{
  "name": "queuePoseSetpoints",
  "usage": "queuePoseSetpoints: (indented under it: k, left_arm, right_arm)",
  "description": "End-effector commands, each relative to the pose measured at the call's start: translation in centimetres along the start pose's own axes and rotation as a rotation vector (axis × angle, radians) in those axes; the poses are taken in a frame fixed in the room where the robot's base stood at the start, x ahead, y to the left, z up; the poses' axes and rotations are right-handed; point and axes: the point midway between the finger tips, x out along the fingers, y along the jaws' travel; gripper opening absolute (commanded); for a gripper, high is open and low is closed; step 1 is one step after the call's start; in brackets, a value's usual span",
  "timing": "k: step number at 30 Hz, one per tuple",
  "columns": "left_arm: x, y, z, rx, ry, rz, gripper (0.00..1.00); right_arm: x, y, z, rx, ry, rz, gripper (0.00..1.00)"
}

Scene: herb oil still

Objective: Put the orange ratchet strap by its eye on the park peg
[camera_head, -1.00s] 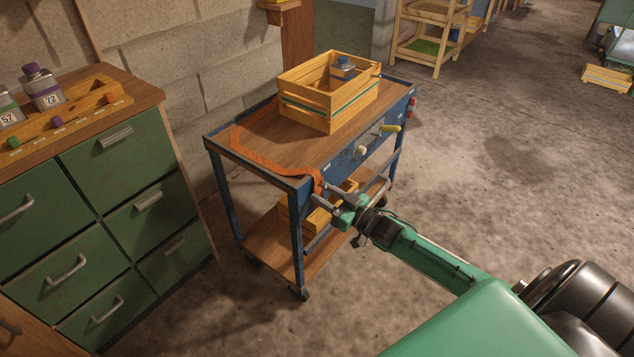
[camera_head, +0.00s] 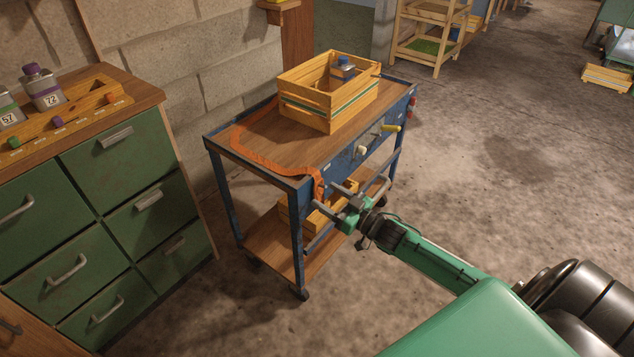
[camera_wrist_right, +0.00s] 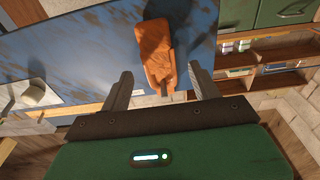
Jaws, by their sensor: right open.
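The orange ratchet strap (camera_head: 265,163) lies in a curve along the cart top, and its end hangs over the near corner against the blue side panel. In the right wrist view the hanging end (camera_wrist_right: 158,58) shows between the fingertips, apart from both. A small grey-brown tip (camera_wrist_right: 164,92) shows at its end; I cannot tell whether this is a peg through the eye. My right gripper (camera_head: 322,193) is open and empty, just in front of the hanging end. My left gripper is not in view.
The blue cart (camera_head: 245,160) carries a wooden crate (camera_head: 308,105) with a blue-capped bottle (camera_head: 343,68). A white knob (camera_head: 362,150) and a yellow handle (camera_head: 390,128) stick out of its side. Green drawers (camera_head: 110,145) stand left. The floor (camera_head: 480,180) right of the cart is clear.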

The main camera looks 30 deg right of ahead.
Motion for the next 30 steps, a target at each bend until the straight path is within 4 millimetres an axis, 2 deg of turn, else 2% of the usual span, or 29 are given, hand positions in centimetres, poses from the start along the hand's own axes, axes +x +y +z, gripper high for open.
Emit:
queuePoseSetpoints:
  k: [18, 24, 30]
  left_arm:
    - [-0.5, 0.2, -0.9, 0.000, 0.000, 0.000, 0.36]
    - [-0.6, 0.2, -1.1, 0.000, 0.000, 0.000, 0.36]
    - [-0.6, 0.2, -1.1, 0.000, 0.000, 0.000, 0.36]
  right_arm:
    - [-10.0, 0.0, 0.0, 0.000, -0.003, 0.000, 0.63]
    - [-11.9, 0.0, 0.0, 0.000, -0.002, 0.000, 0.63]
    - [-12.6, 0.0, 0.0, 0.000, -0.001, -0.001, 0.63]
